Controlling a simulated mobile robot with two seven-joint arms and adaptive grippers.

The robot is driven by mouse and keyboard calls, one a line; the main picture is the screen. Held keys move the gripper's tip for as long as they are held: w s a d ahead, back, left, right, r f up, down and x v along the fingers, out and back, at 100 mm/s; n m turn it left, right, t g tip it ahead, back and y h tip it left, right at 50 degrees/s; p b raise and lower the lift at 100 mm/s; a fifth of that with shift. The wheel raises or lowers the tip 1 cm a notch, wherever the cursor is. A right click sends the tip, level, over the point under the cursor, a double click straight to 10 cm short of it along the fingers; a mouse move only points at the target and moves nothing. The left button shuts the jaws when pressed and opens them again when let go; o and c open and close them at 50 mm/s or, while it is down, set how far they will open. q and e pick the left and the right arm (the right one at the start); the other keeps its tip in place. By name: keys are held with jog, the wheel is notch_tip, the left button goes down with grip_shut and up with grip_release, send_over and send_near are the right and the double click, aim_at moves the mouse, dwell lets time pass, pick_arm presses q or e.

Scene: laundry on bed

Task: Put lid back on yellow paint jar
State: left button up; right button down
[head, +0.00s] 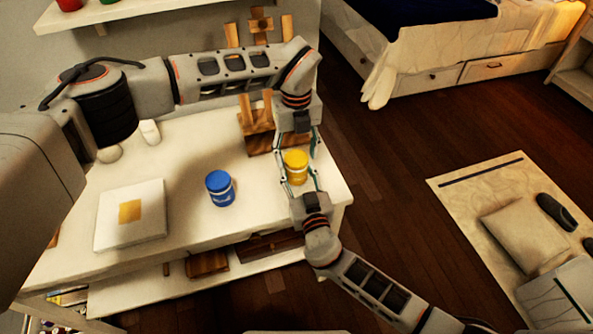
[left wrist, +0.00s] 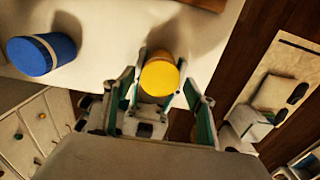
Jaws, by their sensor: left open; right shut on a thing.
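The yellow paint jar (head: 296,166) stands near the right end of the white table, with a pale band around its side. Its round yellow top (left wrist: 160,77) shows in the left wrist view. I cannot tell the lid apart from the jar there. My left gripper (head: 298,150) comes from the far side, with its open fingers around the jar's upper part. In the left wrist view the jar top lies between the fingers (left wrist: 160,95). My right gripper (head: 299,179) comes from the near side and is shut on the yellow jar; its exact contact is partly hidden.
A blue jar (head: 220,188) stands left of the yellow one. A canvas (head: 130,214) with a yellow square lies at the table's left. A small wooden easel (head: 257,124) stands close behind the grippers. The table's right edge (head: 342,190) is near; dark floor lies beyond.

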pick_arm(q)
jog(key=shift+f, duration=0.1)
jog(key=c, duration=1.2)
jog(key=shift+o, duration=0.2)
jog(key=m, duration=1.4)
jog(key=o, duration=1.2)
